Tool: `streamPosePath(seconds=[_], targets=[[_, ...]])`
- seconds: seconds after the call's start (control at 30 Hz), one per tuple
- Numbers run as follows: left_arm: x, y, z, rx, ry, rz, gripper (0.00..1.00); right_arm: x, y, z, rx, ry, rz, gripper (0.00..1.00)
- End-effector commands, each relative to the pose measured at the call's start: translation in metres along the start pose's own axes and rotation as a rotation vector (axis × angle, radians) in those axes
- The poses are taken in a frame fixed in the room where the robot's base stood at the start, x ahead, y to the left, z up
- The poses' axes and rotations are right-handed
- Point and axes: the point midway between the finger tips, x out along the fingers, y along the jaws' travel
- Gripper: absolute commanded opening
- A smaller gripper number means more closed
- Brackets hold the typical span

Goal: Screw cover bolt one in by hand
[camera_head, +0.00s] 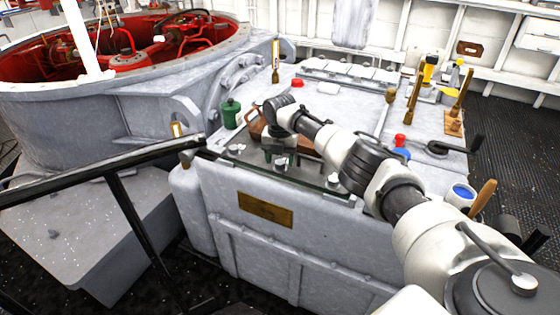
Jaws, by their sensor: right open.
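My right arm reaches in from the lower right over a grey riveted housing (225,192). Its gripper (282,157) points down, open, at the dark cover plate (310,178) on the near top edge of the housing. A pale bolt head (280,164) shows at the gripper's fingers; I cannot tell whether they touch it. More bolts sit on the plate, one at its left (237,148) and one at its right (333,181). Which is bolt one I cannot tell. The arm hides part of the plate. My left gripper is not in view.
A green can (231,113) and a brown object (256,126) stand close left of the gripper. Red knobs (297,83), wooden-handled tools (413,98) and a blue-topped cup (461,194) are on the housing. A black railing (100,172) crosses the left front; a red-lined round pit (125,50) lies behind.

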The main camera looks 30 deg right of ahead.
Motion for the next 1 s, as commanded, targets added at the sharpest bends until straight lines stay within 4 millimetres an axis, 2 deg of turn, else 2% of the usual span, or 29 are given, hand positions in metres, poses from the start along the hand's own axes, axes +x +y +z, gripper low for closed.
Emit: streamPosePath(seconds=[0.2,0.37,0.47,0.7,1.0], targets=[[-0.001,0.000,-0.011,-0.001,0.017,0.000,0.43,0.008,0.000,0.000,0.000,0.000,0.001,0.59],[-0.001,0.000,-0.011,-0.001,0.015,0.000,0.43,0.008,0.000,0.000,0.000,0.000,0.001,0.59],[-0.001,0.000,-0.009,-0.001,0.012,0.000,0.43,0.008,0.000,0.000,0.000,0.000,0.001,0.46],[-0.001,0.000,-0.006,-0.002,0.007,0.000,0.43,0.008,0.000,0.000,0.000,0.000,0.001,0.10],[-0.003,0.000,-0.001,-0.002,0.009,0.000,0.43,0.007,0.000,-0.001,0.036,0.001,0.000,0.09]])
